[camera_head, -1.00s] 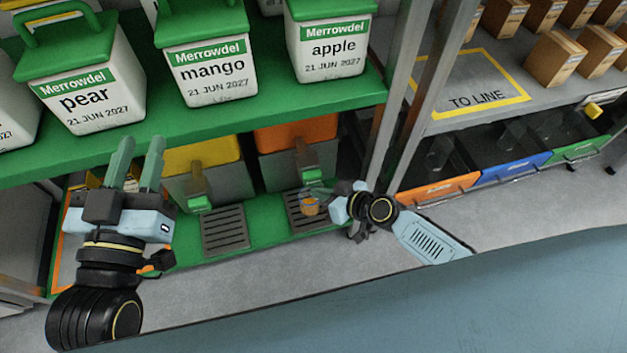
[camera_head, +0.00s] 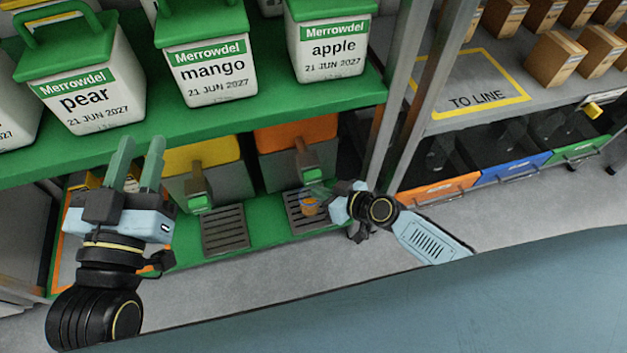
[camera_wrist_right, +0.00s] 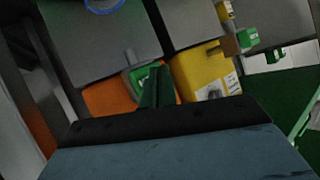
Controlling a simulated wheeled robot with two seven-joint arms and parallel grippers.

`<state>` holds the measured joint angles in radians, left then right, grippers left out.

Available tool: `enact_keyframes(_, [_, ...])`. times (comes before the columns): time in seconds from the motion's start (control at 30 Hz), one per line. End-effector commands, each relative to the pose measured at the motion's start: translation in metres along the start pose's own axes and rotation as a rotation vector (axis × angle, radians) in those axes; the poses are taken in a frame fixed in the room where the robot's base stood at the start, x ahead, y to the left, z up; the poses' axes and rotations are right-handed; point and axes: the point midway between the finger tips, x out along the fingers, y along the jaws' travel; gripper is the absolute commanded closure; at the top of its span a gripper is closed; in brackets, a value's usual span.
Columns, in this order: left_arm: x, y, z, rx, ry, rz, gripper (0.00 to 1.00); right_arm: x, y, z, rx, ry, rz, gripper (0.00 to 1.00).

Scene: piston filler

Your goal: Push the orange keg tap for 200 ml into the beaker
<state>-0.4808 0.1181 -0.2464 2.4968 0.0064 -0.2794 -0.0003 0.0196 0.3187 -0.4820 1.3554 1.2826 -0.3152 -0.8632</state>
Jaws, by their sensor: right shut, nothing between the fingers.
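The orange keg (camera_head: 297,137) stands on the lower shelf, and its tap (camera_head: 308,170) with a green part points forward. The tap also shows in the right wrist view (camera_wrist_right: 142,76). The beaker (camera_head: 309,207) sits on the drip grate below the tap and has orange liquid in it; its blue rim (camera_wrist_right: 103,4) is at the top of the wrist view. My right gripper (camera_head: 322,188) is shut and empty just by the tap; whether it touches cannot be told. My left gripper (camera_head: 137,160) is open and empty, off to the left.
A yellow keg (camera_head: 203,165) with its own tap and grate (camera_head: 224,230) stands to the left. Merrowdel canisters (camera_head: 205,62) are on the green shelf above. A grey post (camera_head: 400,100) and drawers (camera_head: 437,190) are to the right.

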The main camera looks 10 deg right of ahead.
Motion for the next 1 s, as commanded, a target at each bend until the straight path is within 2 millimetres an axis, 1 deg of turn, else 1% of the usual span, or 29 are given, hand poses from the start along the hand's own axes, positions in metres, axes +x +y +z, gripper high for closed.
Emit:
enact_keyframes(0.37, [0.0007, 0.0, -0.0014, 0.0, 0.006, 0.001, 0.71, 0.0003, 0.0003, -0.0002, 0.0, 0.0, 0.0, 1.0])
enact_keyframes(0.63, [-0.0006, -0.0001, 0.0049, 0.0, 0.003, 0.001, 0.71, 0.0062, 0.0044, -0.0039, -0.002, 0.0, 0.0, 1.0])
enact_keyframes(1.0, [-0.0007, -0.0001, 0.005, 0.0, 0.001, 0.0, 0.71, 0.0061, 0.0046, -0.0045, 0.0, 0.0, 0.0, 1.0])
